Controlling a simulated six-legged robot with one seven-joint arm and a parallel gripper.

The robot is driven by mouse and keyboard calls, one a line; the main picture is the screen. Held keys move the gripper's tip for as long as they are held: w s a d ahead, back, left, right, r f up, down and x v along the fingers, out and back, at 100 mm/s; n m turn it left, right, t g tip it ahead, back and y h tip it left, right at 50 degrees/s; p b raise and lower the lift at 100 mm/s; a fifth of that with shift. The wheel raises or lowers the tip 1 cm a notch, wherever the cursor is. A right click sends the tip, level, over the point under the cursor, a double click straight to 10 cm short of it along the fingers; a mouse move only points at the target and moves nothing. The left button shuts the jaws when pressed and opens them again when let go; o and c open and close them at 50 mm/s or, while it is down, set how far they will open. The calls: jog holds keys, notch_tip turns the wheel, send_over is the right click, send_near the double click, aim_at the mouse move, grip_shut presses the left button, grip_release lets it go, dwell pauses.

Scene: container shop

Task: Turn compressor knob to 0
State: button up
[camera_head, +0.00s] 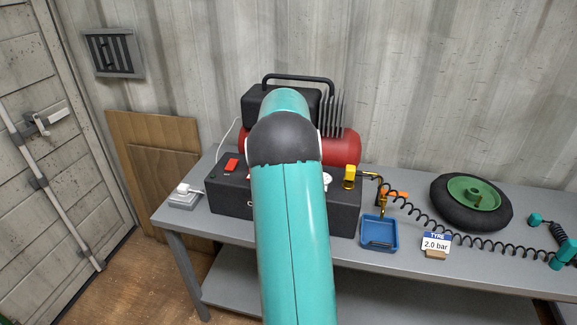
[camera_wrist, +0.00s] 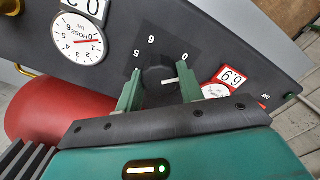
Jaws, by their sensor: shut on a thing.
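The compressor (camera_head: 344,142) with its red tank and black control panel stands on the grey bench, partly hidden behind my arm in the head view. In the wrist view the black compressor knob (camera_wrist: 157,75) sits on the panel, seen roughly upside down. Its white pointer line points right, toward one finger and somewhat off the printed 0 (camera_wrist: 185,57). Other printed numerals lie above and left of the knob. My gripper (camera_wrist: 159,83) has its two teal fingers on either side of the knob, shut on it. The gripper is hidden in the head view.
A HOSE gauge (camera_wrist: 79,38) and a 6.9 readout (camera_wrist: 232,76) flank the knob. A red switch (camera_head: 231,166), yellow valve (camera_head: 349,176), blue tray (camera_head: 380,246), 2.0 bar card (camera_head: 436,243), coiled black hose (camera_head: 420,219) and wheel (camera_head: 442,201) are on the bench.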

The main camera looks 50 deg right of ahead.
jog(key=shift+n, duration=0.6)
jog(key=o, duration=1)
notch_tip(320, 180, up, 14)
jog(key=shift+f, duration=0.1)
dwell(0.4)
